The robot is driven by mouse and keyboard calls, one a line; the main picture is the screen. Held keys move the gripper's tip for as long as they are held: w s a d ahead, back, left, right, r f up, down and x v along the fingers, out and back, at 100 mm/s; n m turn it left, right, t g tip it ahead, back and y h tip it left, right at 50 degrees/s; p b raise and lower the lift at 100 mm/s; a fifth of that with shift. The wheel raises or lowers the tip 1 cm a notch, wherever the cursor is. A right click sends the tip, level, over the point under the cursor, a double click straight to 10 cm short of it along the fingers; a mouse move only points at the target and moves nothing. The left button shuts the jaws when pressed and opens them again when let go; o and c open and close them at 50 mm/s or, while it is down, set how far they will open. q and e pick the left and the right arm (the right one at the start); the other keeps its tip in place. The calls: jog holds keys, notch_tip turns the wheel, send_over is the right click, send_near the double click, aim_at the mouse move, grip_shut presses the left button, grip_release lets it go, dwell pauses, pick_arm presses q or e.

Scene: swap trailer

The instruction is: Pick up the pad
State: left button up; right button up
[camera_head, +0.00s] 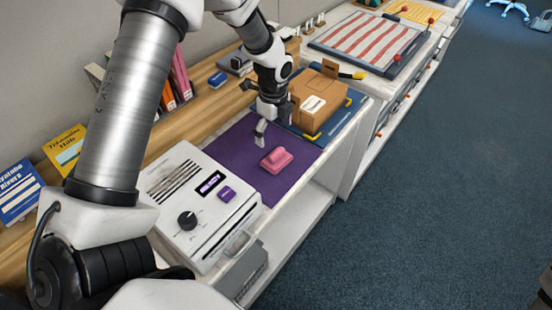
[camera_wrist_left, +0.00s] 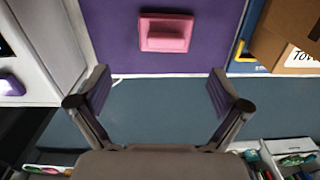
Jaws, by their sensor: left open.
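The pink pad (camera_head: 276,160) is a small block with a raised grip on top. It lies on the purple mat (camera_head: 232,148). It also shows in the left wrist view (camera_wrist_left: 165,33), at the top centre on the mat. My left gripper (camera_head: 261,133) is open and empty, pointing down over the mat. In the head view it appears just behind and left of the pad, apart from it. In the left wrist view its fingers (camera_wrist_left: 158,92) are spread wide, with the pad beyond the tips. My right gripper does not show.
A white machine (camera_head: 200,200) with a black knob stands in front of the mat. A cardboard box (camera_head: 318,98) stands on a blue mat (camera_head: 345,118) behind it. Books and binders (camera_head: 178,75) line the wooden shelf at left. Blue carpet (camera_head: 430,190) is clear at right.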

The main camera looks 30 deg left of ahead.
aim_at(276, 154)
pick_arm(q)
notch_tip(276, 154, down, 3)
jog(key=shift+w+f+b, duration=0.1)
jog(key=shift+w+b, duration=0.05)
jog(key=shift+b, duration=0.55)
jog(key=shift+w+a+f+p, duration=0.1)
jog(key=shift+w+f+p, duration=0.15)
jog(key=shift+f, duration=0.35)
jog(key=shift+w+f+p, duration=0.15)
jog(key=shift+w+f, duration=0.1)
jog(key=shift+f, duration=0.35)
jog(key=shift+s+f, duration=0.1)
jog(key=shift+f, duration=0.25)
jog(key=f, duration=0.1)
jog(key=f+p, duration=0.1)
jog(key=f, duration=0.1)
jog(key=f+p, duration=0.1)
jog(key=shift+d+f, duration=0.25)
jog(key=shift+d, duration=0.1)
jog(key=shift+f, duration=0.1)
jog(key=shift+s, duration=0.15)
jog(key=c, duration=1.1)
jog(key=shift+s+r, duration=0.15)
jog(key=shift+r, duration=0.1)
jog(key=shift+c, duration=0.8)
jog(key=shift+f, duration=0.1)
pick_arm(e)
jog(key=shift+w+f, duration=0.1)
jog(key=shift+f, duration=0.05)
